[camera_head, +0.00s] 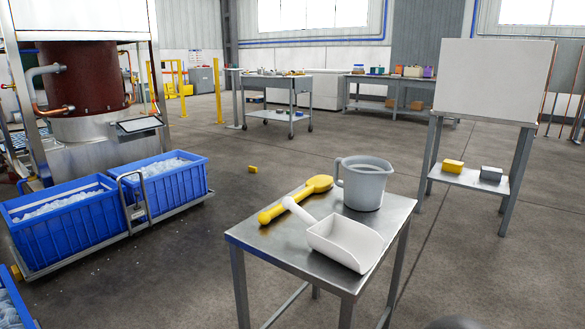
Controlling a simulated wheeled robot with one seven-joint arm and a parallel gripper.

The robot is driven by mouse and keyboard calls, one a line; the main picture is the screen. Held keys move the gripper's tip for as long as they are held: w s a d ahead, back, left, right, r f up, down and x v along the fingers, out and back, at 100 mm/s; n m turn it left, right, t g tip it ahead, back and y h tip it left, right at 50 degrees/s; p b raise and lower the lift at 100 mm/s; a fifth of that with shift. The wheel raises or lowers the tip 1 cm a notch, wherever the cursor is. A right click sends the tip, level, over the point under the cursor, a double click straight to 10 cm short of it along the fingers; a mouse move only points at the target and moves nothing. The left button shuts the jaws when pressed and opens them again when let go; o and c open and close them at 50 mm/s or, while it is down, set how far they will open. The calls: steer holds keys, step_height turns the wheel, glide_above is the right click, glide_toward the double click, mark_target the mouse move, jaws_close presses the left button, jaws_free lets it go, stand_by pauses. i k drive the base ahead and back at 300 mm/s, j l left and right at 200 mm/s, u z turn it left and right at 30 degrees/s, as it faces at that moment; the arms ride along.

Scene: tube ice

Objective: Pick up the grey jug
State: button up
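The grey jug (368,188) stands upright on the far right part of a small metal table (384,228). Its handle points left, and its open top is visible. A white scoop (343,243) lies in front of it on the same table. A yellow long-handled tool (296,200) lies to its left, its wide end close to the jug's handle. Whether they touch, I cannot tell. My gripper is not in view; only a dark rounded shape shows at the bottom edge, and I cannot tell what it is.
Blue crates of ice (75,222) stand on a low cart at the left beside a large machine (85,100). A stand with a white panel (490,80) is at the right, with yellow and grey blocks on its shelf. A small yellow block (253,169) lies on otherwise open floor.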

mark_target(364, 177)
steer(key=u, duration=1.45)
steer(key=z, duration=1.7)
steer(key=i+j, duration=0.15)
steer(key=j, duration=0.2)
steer(key=i+j+z, duration=0.1)
steer(key=j, duration=0.3)
steer(key=i+j, duration=0.4)
steer(key=j, duration=0.35)
steer(key=i+j+z, duration=0.1)
steer(key=j, duration=0.3)
steer(key=i+j, duration=0.15)
steer(key=j, duration=0.2)
steer(key=i+l, duration=0.1)
steer(key=l, duration=0.25)
steer(key=i+l, duration=0.1)
steer(key=l, duration=0.25)
steer(key=z, duration=0.05)
